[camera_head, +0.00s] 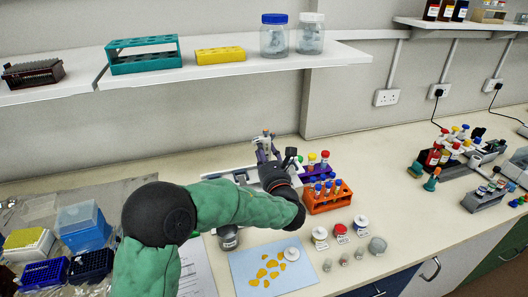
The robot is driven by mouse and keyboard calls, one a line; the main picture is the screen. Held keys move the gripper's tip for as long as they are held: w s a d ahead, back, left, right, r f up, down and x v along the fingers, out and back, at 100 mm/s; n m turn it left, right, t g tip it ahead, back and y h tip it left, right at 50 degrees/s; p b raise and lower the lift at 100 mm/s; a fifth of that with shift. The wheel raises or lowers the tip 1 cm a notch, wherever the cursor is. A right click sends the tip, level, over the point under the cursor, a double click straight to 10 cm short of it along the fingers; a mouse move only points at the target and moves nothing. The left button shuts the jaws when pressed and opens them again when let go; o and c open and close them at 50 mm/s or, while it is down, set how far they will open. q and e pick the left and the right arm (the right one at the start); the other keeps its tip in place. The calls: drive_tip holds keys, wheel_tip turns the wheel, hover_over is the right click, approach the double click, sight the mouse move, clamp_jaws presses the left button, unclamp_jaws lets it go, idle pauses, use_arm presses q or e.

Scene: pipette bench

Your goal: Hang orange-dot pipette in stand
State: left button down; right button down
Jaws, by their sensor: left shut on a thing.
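My left gripper (266,155) reaches away from me over the middle of the bench, near the back wall. It is shut on a small pale grey upright thing (265,139) that looks like the top of a pipette. My gripper and arm hide the lower part of it, and no orange dot can be made out at this size. A white and grey structure (237,176) stands right behind my arm, partly hidden; I cannot tell whether it is the pipette stand. My right gripper is not in view.
An orange tube rack (329,203) and a purple rack (313,171) stand close to the right of my wrist. A blue mat (243,271) with yellow pieces lies in front. A white shelf (215,70) hangs above.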

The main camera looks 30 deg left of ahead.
use_arm(q)
drive_tip(key=shift+f, duration=0.1)
drive_tip(key=shift+f+b, duration=0.5)
drive_tip(key=shift+b, duration=0.1)
drive_tip(key=shift+f+b, duration=0.45)
drive_tip(key=shift+f, duration=0.05)
idle(0.6)
drive_tip(key=c, duration=0.6)
unclamp_jaws()
drive_tip(key=v, duration=1.2)
drive_tip(key=shift+f, duration=0.1)
